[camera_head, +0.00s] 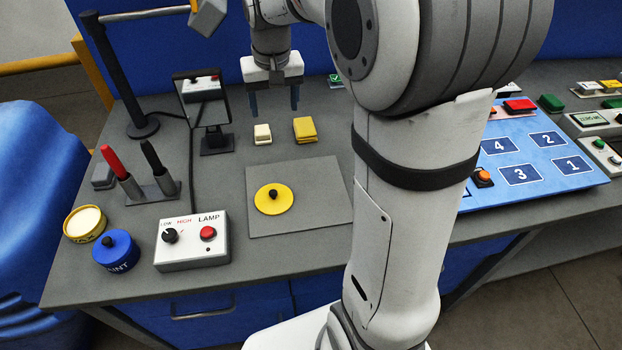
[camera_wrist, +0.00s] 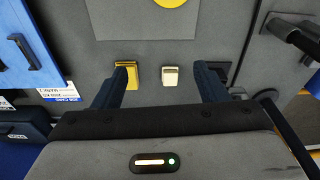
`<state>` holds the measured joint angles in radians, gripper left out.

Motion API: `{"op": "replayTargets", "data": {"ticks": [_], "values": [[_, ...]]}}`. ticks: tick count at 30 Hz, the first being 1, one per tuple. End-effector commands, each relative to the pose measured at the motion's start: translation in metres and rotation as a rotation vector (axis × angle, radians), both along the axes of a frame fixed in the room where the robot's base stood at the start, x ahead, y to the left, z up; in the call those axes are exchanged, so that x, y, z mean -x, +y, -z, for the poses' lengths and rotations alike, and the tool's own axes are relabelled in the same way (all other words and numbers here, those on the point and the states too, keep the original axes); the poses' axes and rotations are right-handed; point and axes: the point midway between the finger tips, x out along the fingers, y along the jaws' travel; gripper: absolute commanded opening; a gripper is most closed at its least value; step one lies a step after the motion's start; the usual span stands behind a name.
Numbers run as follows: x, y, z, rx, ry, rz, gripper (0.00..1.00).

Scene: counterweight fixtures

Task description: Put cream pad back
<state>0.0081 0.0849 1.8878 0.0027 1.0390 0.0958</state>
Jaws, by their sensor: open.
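The cream pad (camera_head: 262,134) is a small pale block lying on the grey worktop, just left of a yellow pad (camera_head: 305,129). My gripper (camera_head: 273,111) is open and empty above and behind the two pads, fingers pointing down. In the wrist view the cream pad (camera_wrist: 170,75) appears between the fingertips of my gripper (camera_wrist: 164,72), nearer the right finger. The yellow pad (camera_wrist: 131,75) is partly hidden by the left finger there. Neither finger appears to hold anything.
A grey plate (camera_head: 325,205) with a yellow knobbed disc (camera_head: 273,199) lies in front of the pads. A mirror on a stand (camera_head: 203,100) stands left of them. The lamp box (camera_head: 192,242) is front left; a blue numbered board (camera_head: 540,160) is right.

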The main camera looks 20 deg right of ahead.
Motion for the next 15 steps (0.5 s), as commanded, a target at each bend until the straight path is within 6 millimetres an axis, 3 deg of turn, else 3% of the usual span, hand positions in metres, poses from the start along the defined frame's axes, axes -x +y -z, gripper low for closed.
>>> {"op": "replayTargets", "data": {"ticks": [1, 7, 15], "values": [[0.020, 0.000, -0.006, 0.002, -0.016, -0.008, 0.67], [0.092, -0.001, -0.009, 0.008, -0.062, -0.041, 0.67], [0.178, -0.001, 0.009, 0.018, -0.119, -0.081, 0.67]]}}
